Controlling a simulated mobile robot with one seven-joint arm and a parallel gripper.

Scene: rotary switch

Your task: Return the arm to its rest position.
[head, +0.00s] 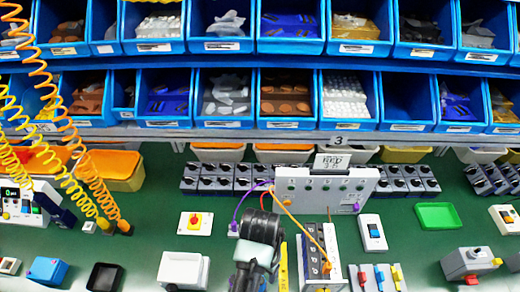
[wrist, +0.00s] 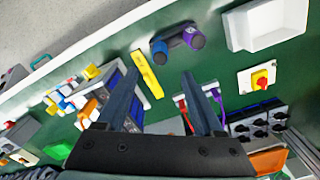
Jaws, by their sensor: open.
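My gripper (wrist: 161,73) shows in the wrist view with its two dark fingers spread apart and nothing held between them. It is above the green bench top. A small white box with a red and yellow rotary switch (wrist: 263,77) is to the right of the fingers; it also stands left of centre in the head view (head: 194,221). A block of black rotary switches (wrist: 262,122) is below it in the wrist view. In the head view my dark arm comes up at the bottom centre, and I cannot make out the fingertips there.
A grey panel (head: 327,186) with cables stands close behind my arm. Blue bins (head: 291,43) fill the shelves above the bench. Coiled orange and yellow cords hang at left. A green tray (head: 440,216) and a white switch box (head: 373,232) are at right, with bare green bench between.

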